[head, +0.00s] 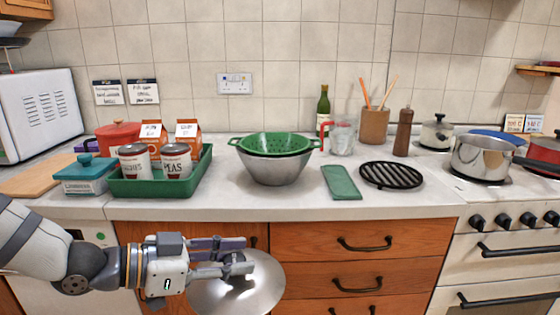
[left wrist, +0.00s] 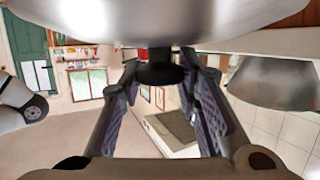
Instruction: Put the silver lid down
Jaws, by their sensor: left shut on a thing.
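The silver lid (head: 238,290) is a shiny shallow dome with a dark knob, held in front of the drawers below the counter edge. My left gripper (head: 240,262) is shut on the lid's knob. In the left wrist view the lid (left wrist: 160,22) fills the top edge, and its black knob (left wrist: 160,68) sits between the fingers of my left gripper (left wrist: 162,80). My right gripper is not in view.
A steel pot (head: 482,157) stands on the stove at right. The counter's front strip (head: 290,208) is clear.

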